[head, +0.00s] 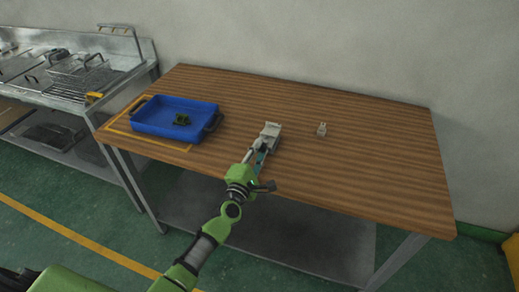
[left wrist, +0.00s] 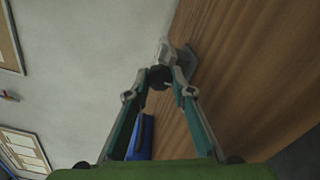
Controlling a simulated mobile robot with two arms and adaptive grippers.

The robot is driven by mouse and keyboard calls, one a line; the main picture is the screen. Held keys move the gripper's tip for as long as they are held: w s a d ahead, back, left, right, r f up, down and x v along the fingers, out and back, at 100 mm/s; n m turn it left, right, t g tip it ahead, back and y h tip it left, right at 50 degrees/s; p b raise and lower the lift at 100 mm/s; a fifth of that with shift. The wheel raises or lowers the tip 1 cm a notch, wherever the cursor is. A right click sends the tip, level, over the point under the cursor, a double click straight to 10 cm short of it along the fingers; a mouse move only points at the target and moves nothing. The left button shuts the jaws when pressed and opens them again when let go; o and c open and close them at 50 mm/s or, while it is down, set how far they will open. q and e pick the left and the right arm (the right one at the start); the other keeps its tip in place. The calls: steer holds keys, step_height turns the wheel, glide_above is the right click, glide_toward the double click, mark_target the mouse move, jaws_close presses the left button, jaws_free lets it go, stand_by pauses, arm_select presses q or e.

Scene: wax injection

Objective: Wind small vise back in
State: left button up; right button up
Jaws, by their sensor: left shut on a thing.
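The small vise (head: 271,129) is a light grey block on the wooden table, near the middle. My left gripper (head: 262,149) reaches it from the front edge side. In the left wrist view, the fingers of this gripper (left wrist: 160,80) are shut on a dark round knob (left wrist: 159,74) at the near end of the grey vise body (left wrist: 184,58). The fingers hide part of the knob, and the gap between the vise jaws cannot be made out. My right gripper is not in view.
A small pale object (head: 322,129) stands right of the vise. The right side of the wooden table (head: 385,150) is clear.

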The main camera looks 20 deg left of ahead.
arm_select(q)
steer(key=m, duration=0.3)
steer(key=shift+m+p, duration=0.35)
steer(key=shift+m, duration=0.05)
steer(key=m+p, duration=0.1)
steer(key=m, duration=0.3)
steer(key=shift+r+m, duration=0.1)
steer(key=shift+m, duration=0.2)
steer(key=m+p, duration=0.1)
steer(key=m, duration=0.3)
steer(key=shift+d+m, duration=0.1)
steer(key=shift+m, duration=1.6)
steer(key=shift+p, duration=0.3)
steer(key=o, duration=1.1)
steer(key=shift+o, duration=0.2)
